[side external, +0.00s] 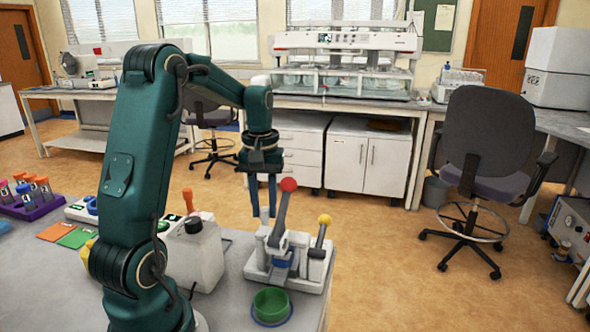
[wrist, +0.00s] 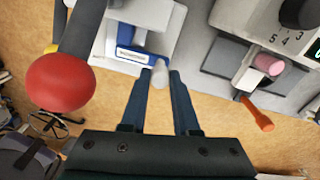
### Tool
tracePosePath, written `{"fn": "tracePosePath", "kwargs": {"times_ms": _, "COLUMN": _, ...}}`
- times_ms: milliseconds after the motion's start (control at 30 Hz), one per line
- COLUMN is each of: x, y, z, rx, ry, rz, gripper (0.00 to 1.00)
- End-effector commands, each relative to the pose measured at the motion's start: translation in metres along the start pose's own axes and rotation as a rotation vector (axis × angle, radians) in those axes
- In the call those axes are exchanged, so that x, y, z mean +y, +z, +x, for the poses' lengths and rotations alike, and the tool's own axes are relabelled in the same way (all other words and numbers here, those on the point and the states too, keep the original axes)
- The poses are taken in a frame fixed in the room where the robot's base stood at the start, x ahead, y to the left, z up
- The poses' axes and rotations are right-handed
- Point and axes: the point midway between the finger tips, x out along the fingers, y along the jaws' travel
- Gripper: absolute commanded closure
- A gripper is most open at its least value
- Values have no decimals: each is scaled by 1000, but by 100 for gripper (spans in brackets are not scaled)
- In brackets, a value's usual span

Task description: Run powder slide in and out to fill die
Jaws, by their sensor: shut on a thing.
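The small tablet press (side external: 300,274) stands near the bench edge in the side view, with a red-ball lever (side external: 289,185) and a yellow-ball lever (side external: 324,219). Its blue powder slide (wrist: 138,55) carries a label and lies on the white press body in the wrist view. A pale, rounded knob (wrist: 158,77) stands beside the slide's end. My gripper (wrist: 161,72) points down with both blue fingers around this knob, shut on it. In the side view my gripper (side external: 264,207) is just left of the red-ball lever. The die is hidden.
The red ball (wrist: 61,82) is close to my gripper's left in the wrist view. An orange-handled tool (wrist: 258,115) lies to its right.

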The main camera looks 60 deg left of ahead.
Motion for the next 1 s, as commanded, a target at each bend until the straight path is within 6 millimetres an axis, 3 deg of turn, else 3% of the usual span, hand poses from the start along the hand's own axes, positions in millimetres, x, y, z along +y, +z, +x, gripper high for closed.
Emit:
{"fn": "tracePosePath", "kwargs": {"times_ms": 133, "x": -1, "y": 4, "z": 0, "rx": -16, "ry": -5, "rz": 1, "gripper": 100}}
{"fn": "tracePosePath", "kwargs": {"times_ms": 167, "x": -1, "y": 4, "z": 0, "rx": -16, "ry": -5, "rz": 1, "gripper": 60}}
{"fn": "tracePosePath", "kwargs": {"times_ms": 200, "x": -1, "y": 4, "z": 0, "rx": -17, "ry": -5, "rz": 1, "gripper": 44}}
{"fn": "tracePosePath", "kwargs": {"times_ms": 233, "x": -1, "y": 4, "z": 0, "rx": -16, "ry": -5, "rz": 1, "gripper": 41}}
{"fn": "tracePosePath", "kwargs": {"times_ms": 567, "x": -1, "y": 3, "z": -2, "rx": -13, "ry": -4, "rz": 1, "gripper": 41}}
{"fn": "tracePosePath", "kwargs": {"times_ms": 1000, "x": 0, "y": 2, "z": -49, "rx": -12, "ry": -3, "rz": 1, "gripper": 41}}
